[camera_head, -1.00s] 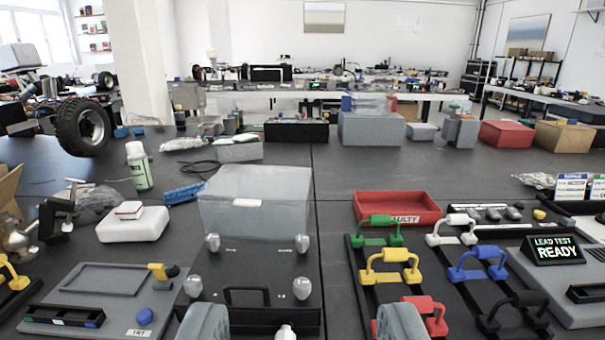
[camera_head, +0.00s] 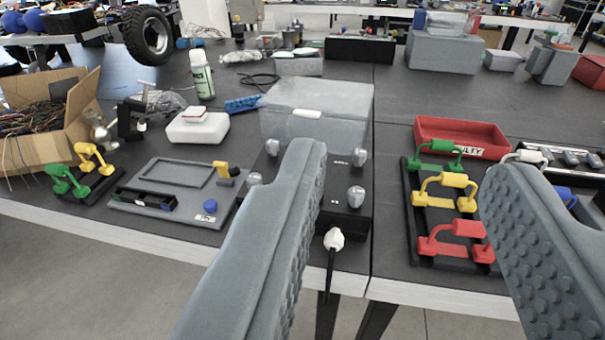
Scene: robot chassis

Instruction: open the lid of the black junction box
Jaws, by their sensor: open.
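The black junction box (camera_head: 345,215) sits near the table's front edge, with silver knobs (camera_head: 356,196) at its corners. A grey translucent cover or box (camera_head: 345,100) stands just behind its black top; I cannot tell how the two join. A white plug (camera_head: 334,239) with a black cable is at the box's front. My gripper (camera_head: 405,165) is open and empty, its two grey fingers spread wide. The left finger overlaps the box in the picture and hides much of its left part, including the black handle seen earlier. The right finger overlaps the rack of coloured handles. Contact cannot be told.
A grey panel (camera_head: 147,208) and a white case (camera_head: 198,128) are left of the box. A cardboard box (camera_head: 75,150) of wires stands further left. To the right are a red tray (camera_head: 460,128) and a rack with a yellow handle (camera_head: 445,181). Bare table lies between box and rack.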

